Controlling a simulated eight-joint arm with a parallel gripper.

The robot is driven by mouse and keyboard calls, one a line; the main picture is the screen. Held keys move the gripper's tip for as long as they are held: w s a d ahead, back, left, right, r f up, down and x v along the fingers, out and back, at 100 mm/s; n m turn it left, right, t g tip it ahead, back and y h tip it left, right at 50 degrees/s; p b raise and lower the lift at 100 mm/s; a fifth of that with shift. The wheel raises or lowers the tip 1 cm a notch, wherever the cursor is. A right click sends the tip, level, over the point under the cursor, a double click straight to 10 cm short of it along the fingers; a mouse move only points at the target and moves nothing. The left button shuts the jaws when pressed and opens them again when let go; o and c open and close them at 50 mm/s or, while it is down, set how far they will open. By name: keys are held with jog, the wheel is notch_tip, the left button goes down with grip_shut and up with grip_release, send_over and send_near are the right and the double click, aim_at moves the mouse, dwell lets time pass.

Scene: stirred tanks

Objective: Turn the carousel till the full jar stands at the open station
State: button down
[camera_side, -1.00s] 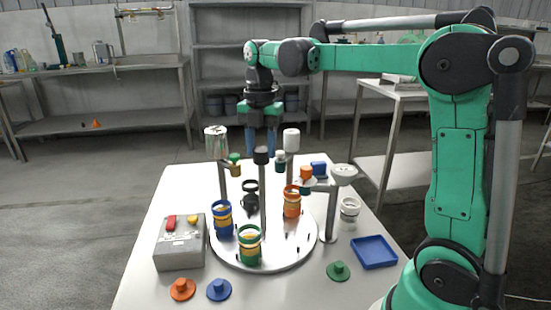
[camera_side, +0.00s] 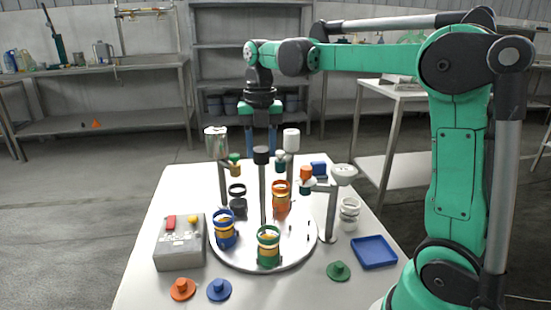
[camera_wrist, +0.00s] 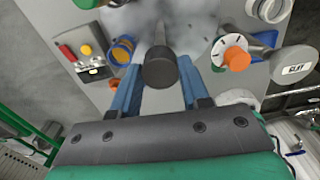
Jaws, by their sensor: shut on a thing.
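The round white carousel (camera_side: 295,250) carries a blue-banded jar (camera_side: 225,230) at front left, a green-banded jar (camera_side: 268,246) at the front, an orange jar (camera_side: 280,197) at back right and a dark jar (camera_side: 237,199) at back left. Yellow-orange bands show in the blue and green ones; I cannot tell which jar is full. A post with a black knob (camera_side: 261,155) rises from the middle. My gripper (camera_side: 261,152) is at the post's top, its blue fingers on either side of the knob, also seen in the wrist view (camera_wrist: 160,68).
A grey button box (camera_side: 180,255) is left. A white jar (camera_side: 349,212), blue tray (camera_side: 374,252) and orange, blue and green lids (camera_side: 338,271) lie around.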

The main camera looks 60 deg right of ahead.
dwell(0.6)
jog(key=shift+c, duration=2.1)
grip_release()
jog(key=shift+r, duration=2.8)
jog(key=shift+a, duration=0.1)
